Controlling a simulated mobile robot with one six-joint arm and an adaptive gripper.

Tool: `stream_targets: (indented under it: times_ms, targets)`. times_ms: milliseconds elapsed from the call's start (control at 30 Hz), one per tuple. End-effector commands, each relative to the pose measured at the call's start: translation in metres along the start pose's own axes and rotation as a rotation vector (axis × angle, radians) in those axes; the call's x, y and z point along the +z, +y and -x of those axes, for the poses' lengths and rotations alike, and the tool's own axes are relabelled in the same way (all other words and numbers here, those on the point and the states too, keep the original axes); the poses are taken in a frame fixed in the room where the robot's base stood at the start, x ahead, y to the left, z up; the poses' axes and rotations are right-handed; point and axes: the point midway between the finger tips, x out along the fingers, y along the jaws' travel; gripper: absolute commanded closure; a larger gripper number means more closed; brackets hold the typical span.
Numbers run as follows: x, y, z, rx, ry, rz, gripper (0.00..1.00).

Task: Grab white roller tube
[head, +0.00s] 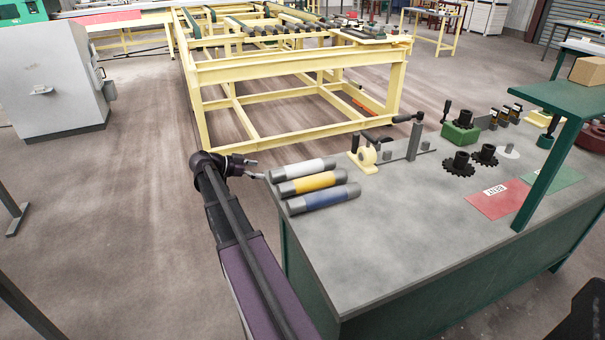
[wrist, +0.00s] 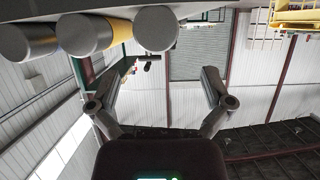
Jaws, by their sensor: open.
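The white roller tube (head: 303,170) lies on the grey workbench with grey end caps. It is the farthest of three side-by-side tubes in the head view. My gripper (head: 256,169) is open and empty, just off the bench's left edge, beside the white tube's left end and apart from it. In the wrist view my gripper's fingers (wrist: 157,78) are spread wide with nothing between them. A round grey tube end (wrist: 156,31), seemingly the white tube's, shows above the gap between them. The tube's far end is hidden there.
A yellow tube (head: 308,183) and a blue tube (head: 325,199) lie close beside the white one. A cream roller fixture (head: 367,156) stands near the tubes' right ends. The workbench (head: 390,240) is clear in front. A yellow frame (head: 300,72) stands behind.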

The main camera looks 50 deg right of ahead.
Motion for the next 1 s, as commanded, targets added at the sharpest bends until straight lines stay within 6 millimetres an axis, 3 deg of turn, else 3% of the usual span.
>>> stream_targets:
  times_ms: [233,767,1000]
  targets:
    - [0.001,0.0,-0.031,0.001,0.0,0.001,0.0]
    - [0.001,0.0,-0.038,0.0,0.0,0.001,0.0]
    - [0.004,0.002,-0.06,0.001,0.0,-0.001,0.0]
